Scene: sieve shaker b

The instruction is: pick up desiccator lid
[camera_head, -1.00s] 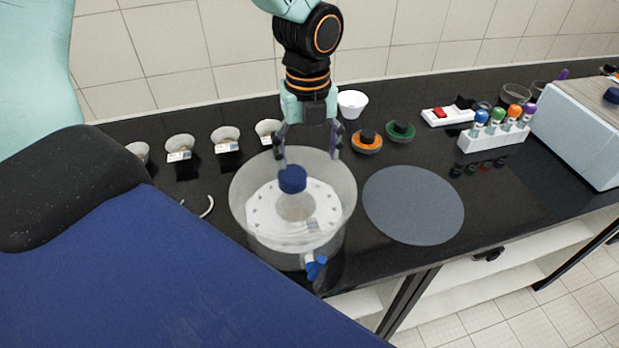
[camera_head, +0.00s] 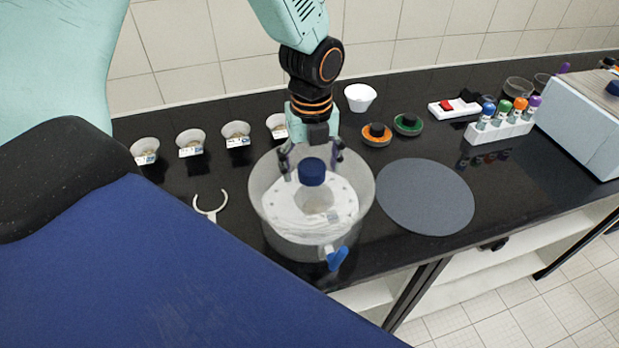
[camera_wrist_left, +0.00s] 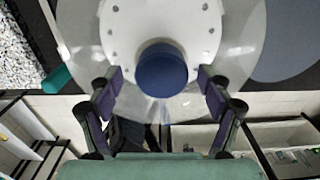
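The desiccator (camera_head: 285,238) is a clear round vessel with a white perforated plate inside and a blue stopcock (camera_head: 337,258) at its front. Its clear lid, hard to tell from the vessel wall, bears a dark blue knob (camera_head: 312,172). My left gripper (camera_head: 312,164) is over the lid, pointing down, with its fingers spread on either side of the knob. In the left wrist view, the knob (camera_wrist_left: 161,70) lies between and slightly beyond the open fingertips (camera_wrist_left: 160,77), with gaps on both sides. My right gripper is not in view.
A grey round mat (camera_head: 425,197) lies bare right of the desiccator. Several small bowls stand at the back left, beside a white open ring (camera_head: 210,203).

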